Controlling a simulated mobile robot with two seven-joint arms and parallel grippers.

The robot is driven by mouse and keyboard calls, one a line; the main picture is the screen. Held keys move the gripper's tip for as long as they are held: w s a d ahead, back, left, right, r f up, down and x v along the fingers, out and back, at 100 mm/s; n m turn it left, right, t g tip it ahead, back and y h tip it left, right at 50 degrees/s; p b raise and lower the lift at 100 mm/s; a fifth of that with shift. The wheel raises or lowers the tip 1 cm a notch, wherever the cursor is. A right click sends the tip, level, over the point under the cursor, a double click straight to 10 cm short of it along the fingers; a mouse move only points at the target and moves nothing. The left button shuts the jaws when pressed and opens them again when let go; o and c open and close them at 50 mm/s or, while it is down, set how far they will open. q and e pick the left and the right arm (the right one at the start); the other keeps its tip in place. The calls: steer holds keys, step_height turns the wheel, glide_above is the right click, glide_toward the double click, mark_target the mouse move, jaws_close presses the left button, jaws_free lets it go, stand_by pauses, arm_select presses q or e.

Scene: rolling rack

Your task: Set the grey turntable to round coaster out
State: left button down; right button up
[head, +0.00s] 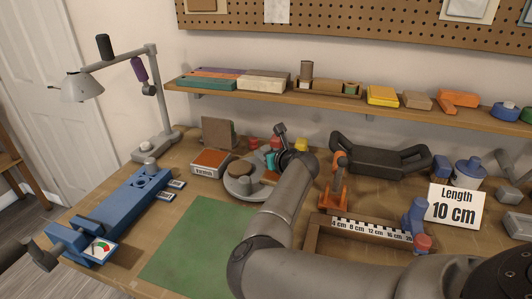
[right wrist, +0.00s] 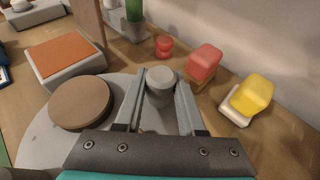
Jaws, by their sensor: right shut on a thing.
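The grey turntable (head: 243,187) stands on the bench left of my right forearm, and its disc (right wrist: 45,140) fills the lower left of the right wrist view. The round brown coaster (head: 241,168) lies on the disc, toward the left side in the wrist view (right wrist: 80,102). My right gripper (right wrist: 160,88) is shut on a grey round knob (right wrist: 160,80) at the disc's edge. In the head view my right gripper (head: 273,163) is partly hidden by its own wrist.
A white box with an orange top (head: 210,162) stands left of the turntable. Red pieces (right wrist: 205,62) and a yellow piece (right wrist: 250,95) lie behind and right of the gripper. A green mat (head: 195,240) lies clear in front. A "Length 10 cm" sign (head: 457,206) stands at right.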

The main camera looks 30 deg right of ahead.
jaws_close()
stand_by(0.8)
